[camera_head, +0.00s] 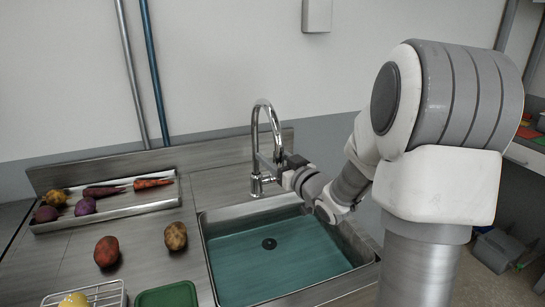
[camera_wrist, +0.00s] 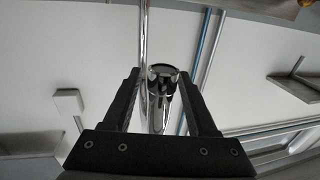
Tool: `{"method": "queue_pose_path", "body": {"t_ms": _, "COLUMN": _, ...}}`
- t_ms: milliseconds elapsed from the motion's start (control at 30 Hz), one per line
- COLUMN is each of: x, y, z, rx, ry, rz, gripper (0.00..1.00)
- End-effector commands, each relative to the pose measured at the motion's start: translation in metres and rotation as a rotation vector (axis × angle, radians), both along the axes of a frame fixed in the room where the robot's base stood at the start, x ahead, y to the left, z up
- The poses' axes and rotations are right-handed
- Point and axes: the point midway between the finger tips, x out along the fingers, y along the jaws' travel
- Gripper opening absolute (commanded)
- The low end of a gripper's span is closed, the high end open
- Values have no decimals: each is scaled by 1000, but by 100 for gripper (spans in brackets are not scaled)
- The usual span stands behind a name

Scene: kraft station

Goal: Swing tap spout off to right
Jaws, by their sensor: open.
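The chrome tap (camera_head: 256,170) stands upright behind the sink, with a tall curved spout (camera_head: 257,112) arching over. My gripper (camera_head: 280,166) is at the tap from the right, close to the spout's lower part. In the wrist view my gripper (camera_wrist: 161,90) is open, with its two dark fingers on either side of chrome tap parts (camera_wrist: 160,104). A thin chrome tube (camera_wrist: 143,45) runs upward in that view, near the left finger. I cannot tell whether either finger touches the tap.
The sink (camera_head: 206,250) has teal water and a dark drain (camera_head: 269,244) in it. A wire rack (camera_head: 112,296) and a green board (camera_head: 168,296) lie at the front left.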

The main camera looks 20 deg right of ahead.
Motion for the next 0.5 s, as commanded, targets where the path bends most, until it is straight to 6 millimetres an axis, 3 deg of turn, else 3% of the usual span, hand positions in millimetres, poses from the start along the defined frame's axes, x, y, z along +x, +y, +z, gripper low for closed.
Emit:
{"method": "queue_pose_path", "body": {"t_ms": 267, "x": 1, "y": 0, "z": 0, "rx": 0, "ry": 0, "rz": 0, "gripper": 58}}
{"method": "queue_pose_path", "body": {"t_ms": 500, "x": 1, "y": 0, "z": 0, "rx": 0, "ry": 0, "rz": 0, "gripper": 15}}
